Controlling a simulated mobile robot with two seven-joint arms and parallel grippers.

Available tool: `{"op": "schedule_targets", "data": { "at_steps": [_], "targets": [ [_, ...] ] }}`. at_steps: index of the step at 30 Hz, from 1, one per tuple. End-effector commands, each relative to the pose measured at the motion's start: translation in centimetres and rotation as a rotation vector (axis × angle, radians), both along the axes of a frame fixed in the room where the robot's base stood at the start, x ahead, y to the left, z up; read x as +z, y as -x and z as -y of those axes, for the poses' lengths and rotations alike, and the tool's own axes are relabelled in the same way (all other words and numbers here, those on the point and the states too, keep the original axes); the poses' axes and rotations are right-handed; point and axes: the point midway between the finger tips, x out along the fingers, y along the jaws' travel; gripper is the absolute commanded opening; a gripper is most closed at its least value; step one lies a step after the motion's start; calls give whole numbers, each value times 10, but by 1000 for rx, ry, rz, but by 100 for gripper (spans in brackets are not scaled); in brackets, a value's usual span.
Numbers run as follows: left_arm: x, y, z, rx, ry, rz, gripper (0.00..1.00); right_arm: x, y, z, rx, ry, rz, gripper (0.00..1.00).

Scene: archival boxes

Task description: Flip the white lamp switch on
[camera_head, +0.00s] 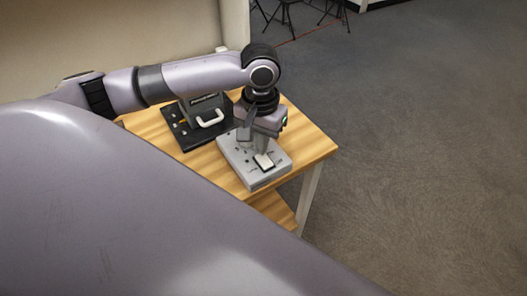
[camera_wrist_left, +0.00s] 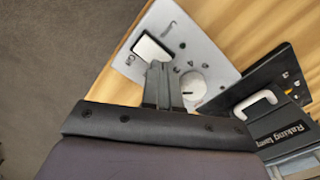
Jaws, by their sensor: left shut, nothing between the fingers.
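The white lamp switch (camera_head: 264,161) is a wide rocker in a dark frame on a light grey control box (camera_head: 272,178) on the wooden table. In the left wrist view the switch (camera_wrist_left: 151,47) sits near the box's upper left, with a round white knob (camera_wrist_left: 193,86) on the same panel (camera_wrist_left: 185,30). I cannot tell which way the rocker is tipped. My left gripper (camera_head: 262,149) points down over the box. Its shut, empty fingers (camera_wrist_left: 159,68) end right beside the switch's lower edge; contact is unclear. My right gripper is not in view.
A black unit (camera_head: 187,138) with a white handle (camera_head: 211,119) stands beside the grey box, behind my left arm. The wooden table's (camera_head: 315,145) right edge is close to the box. Open grey floor (camera_head: 430,150) lies to the right, with dark stand legs (camera_head: 287,17) far back.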

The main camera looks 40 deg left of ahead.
Motion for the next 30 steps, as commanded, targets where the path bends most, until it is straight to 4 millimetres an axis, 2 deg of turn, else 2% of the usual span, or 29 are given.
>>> {"op": "schedule_targets", "data": {
  "at_steps": [30],
  "targets": [
    [-9, 0, 0, 0, 0, -1, 0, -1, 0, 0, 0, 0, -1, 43]
  ]
}}
